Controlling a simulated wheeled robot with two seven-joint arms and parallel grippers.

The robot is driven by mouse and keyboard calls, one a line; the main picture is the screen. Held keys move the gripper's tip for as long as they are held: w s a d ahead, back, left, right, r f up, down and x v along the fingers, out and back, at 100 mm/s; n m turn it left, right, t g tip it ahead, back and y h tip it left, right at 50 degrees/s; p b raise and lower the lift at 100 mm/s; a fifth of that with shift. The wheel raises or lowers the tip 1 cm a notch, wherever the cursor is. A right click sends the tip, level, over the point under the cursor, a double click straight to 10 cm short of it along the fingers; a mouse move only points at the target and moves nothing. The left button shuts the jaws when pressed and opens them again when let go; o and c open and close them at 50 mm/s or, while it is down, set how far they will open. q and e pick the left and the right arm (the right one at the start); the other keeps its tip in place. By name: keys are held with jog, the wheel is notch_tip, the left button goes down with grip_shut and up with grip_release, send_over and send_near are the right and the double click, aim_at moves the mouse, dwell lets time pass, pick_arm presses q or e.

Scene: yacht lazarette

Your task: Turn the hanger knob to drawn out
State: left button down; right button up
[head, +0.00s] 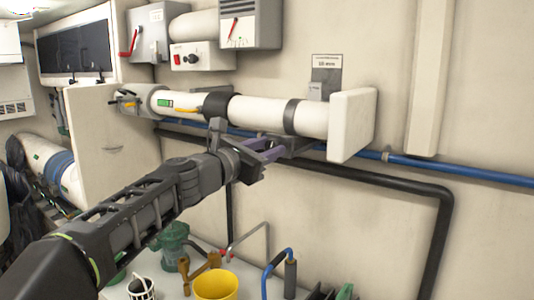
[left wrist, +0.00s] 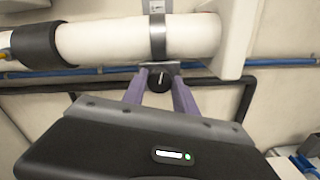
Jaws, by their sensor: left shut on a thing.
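The hanger knob (left wrist: 158,81) is a small round black knob with a light pointer mark, under the white pipe (left wrist: 120,40) in the left wrist view. It sits below the dark clamp band (left wrist: 157,38). My left gripper (left wrist: 159,92) has its two purple fingers on either side of the knob, shut on it. In the head view my left gripper (head: 272,150) reaches up from the lower left to the dark bracket below the pipe (head: 262,113). The knob is hard to make out there. My right gripper is not in view.
A blue pipe (head: 455,172) and a black hose (head: 400,184) run along the wall close behind. A cream end block (head: 352,125) stands right of the knob. A yellow bucket (head: 216,285) and other gear stand below. The wall at right is mostly bare.

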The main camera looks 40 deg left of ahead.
pick_arm(q)
jog(key=shift+f+m+b, duration=0.15)
jog(key=shift+m+b, duration=2.65)
jog(key=shift+m, duration=2.6)
jog(key=shift+f+m+b, duration=0.2)
jog(key=shift+m+b, duration=2.6)
jog(key=shift+m, duration=2.6)
jog(key=shift+f+m+b, duration=0.15)
jog(key=shift+m+b, duration=2.65)
jog(key=shift+m, duration=2.6)
jog(key=c, duration=1)
grip_release()
jog(key=shift+r, duration=0.1)
